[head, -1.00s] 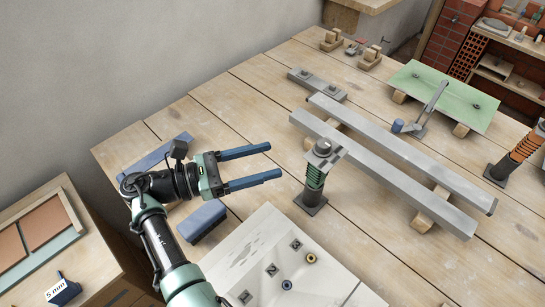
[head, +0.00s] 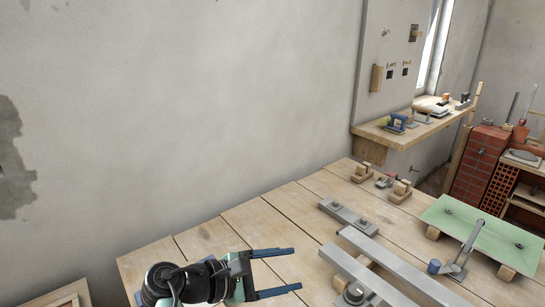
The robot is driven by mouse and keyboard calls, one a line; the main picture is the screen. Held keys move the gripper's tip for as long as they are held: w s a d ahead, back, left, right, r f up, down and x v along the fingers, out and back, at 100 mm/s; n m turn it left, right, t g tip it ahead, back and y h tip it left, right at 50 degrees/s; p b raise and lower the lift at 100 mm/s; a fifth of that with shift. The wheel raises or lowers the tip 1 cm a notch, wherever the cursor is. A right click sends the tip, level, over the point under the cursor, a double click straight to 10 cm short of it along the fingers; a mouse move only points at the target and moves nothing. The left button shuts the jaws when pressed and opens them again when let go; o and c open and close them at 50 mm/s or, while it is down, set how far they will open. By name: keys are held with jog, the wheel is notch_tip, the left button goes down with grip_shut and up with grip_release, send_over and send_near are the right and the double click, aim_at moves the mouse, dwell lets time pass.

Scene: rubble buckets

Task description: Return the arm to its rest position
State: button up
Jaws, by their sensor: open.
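My gripper (head: 283,271) is at the bottom of the head view, above the left part of the wooden table (head: 207,241). Its two blue fingers are spread apart and point to the right, with nothing between them. My arm behind it is mostly cut off by the bottom edge of the view.
Two long grey bars (head: 390,267) lie right of my gripper, with a grey bolted plate (head: 348,215) behind them. A green panel (head: 484,232) on wooden blocks stands at the right. A wall shelf (head: 425,130) holds tools. The table's back left part is clear.

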jog(key=w+a+r+m+t+y+p, duration=0.15)
jog(key=r+m+t+y, duration=0.3)
jog(key=r, duration=0.85)
jog(key=w+a+r+m+t+y+b, duration=0.15)
jog(key=r+m+t+y, duration=0.35)
jog(key=r, duration=0.7)
jog(key=s+r+m+t+y+p, duration=0.1)
jog(key=s+r+m+t+y, duration=0.2)
jog(key=s+r+m+t, duration=0.3)
jog(key=s+r+t, duration=0.5)
jog(key=s+r, duration=0.9)
jog(key=r, duration=0.3)
jog(key=shift+d+p, duration=0.25)
jog(key=shift+p, duration=0.05)
jog(key=shift+r+m+t, duration=0.1)
jog(key=shift+m+t, duration=0.15)
